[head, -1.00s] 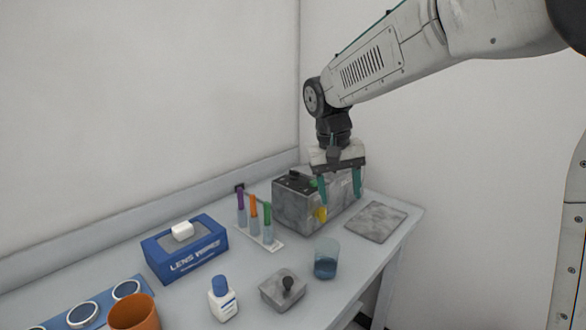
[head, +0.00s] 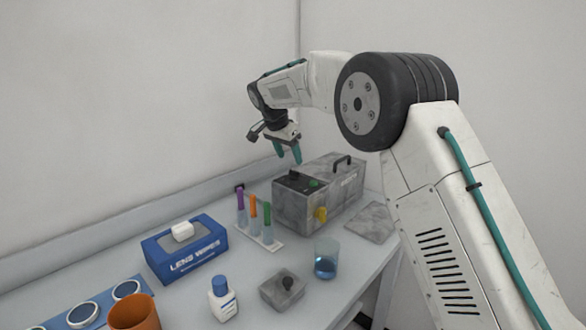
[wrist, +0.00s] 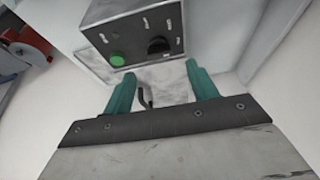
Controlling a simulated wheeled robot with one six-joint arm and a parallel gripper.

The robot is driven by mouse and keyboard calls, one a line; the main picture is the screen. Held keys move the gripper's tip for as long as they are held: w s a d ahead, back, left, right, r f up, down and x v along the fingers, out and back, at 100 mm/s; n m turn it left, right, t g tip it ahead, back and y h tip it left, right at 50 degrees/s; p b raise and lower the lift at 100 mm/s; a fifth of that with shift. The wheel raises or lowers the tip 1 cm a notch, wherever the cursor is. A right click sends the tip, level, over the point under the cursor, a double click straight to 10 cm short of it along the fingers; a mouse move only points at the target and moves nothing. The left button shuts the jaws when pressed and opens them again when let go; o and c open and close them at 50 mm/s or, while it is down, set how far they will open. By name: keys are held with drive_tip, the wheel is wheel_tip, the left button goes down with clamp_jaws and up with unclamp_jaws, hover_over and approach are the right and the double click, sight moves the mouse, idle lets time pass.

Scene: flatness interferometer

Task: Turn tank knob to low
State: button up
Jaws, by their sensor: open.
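The tank (head: 300,212) is a grey mottled metal box at the back of the bench, with a yellow tap (head: 320,214) low on its front. A dark control panel on its top carries a black knob, seen in the wrist view (wrist: 158,46), and a green button (wrist: 117,58). Small white labels surround the knob, too blurred to read. My gripper (head: 288,157) is open and empty, with teal fingers pointing down above the panel end of the tank. In the wrist view the fingertips (wrist: 160,73) are apart, with the knob beyond them. The knob's setting cannot be told.
A rack (head: 262,238) of coloured tubes stands left of the tank. A beaker (head: 326,262), a grey block with a black knob (head: 282,293), a bottle (head: 222,303) and a wipes box (head: 185,255) are in front. A grey plate (head: 368,224) lies right.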

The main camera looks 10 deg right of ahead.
sight(293, 171)
drive_tip(key=x, duration=0.6)
drive_tip(key=shift+s, duration=0.1)
drive_tip(key=c, duration=1)
